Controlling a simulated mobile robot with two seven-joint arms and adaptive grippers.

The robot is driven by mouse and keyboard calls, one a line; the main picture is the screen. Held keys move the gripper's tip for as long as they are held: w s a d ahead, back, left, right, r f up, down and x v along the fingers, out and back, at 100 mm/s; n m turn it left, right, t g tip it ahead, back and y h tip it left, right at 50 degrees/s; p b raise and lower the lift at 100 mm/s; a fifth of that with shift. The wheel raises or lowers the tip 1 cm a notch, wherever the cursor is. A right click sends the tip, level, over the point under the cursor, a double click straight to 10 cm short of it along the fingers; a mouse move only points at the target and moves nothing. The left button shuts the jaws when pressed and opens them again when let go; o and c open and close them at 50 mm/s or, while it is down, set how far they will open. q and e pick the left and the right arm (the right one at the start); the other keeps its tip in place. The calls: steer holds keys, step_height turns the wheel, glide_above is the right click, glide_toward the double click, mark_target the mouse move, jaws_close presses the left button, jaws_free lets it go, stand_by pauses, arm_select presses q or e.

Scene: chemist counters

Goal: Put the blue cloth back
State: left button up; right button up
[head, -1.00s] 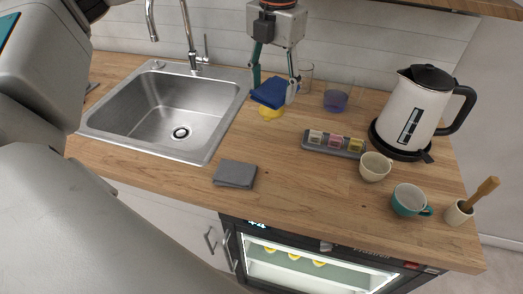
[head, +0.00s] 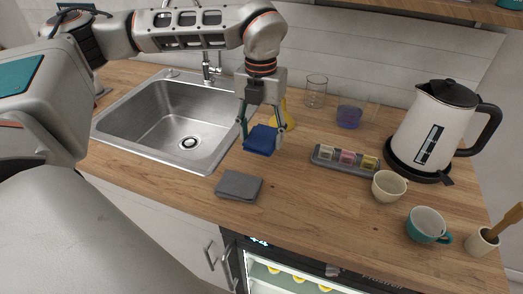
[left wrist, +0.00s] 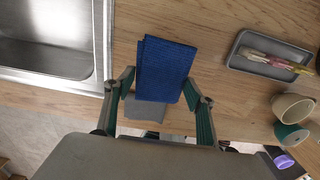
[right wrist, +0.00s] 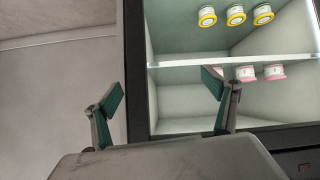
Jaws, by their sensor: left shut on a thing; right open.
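The blue cloth (head: 260,140) is a folded dark blue pad held by my left gripper (head: 261,135) over the counter, right of the sink. In the left wrist view the blue cloth (left wrist: 164,70) sits between the two fingers of my left gripper (left wrist: 162,100), which is shut on it. A folded grey cloth (head: 239,186) lies flat at the counter's front edge, nearer than the blue one; it shows partly below it in the left wrist view (left wrist: 145,109). My right gripper (right wrist: 162,95) is open and empty, facing a lit fridge.
The sink (head: 170,122) lies left. A yellow object (head: 289,115) stands behind the left gripper. A grey tray with small packets (head: 345,169), a cream cup (head: 388,187), a teal cup (head: 427,226) and a kettle (head: 434,128) stand right.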

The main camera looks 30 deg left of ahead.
mark_target(261, 159)
arm_select(q)
steer(key=shift+f, duration=2.65)
steer(key=shift+f, duration=0.1)
steer(key=shift+f, duration=0.1)
steer(key=o, duration=1.1)
step_height(261, 159, up, 12)
steer(key=shift+r, duration=0.2)
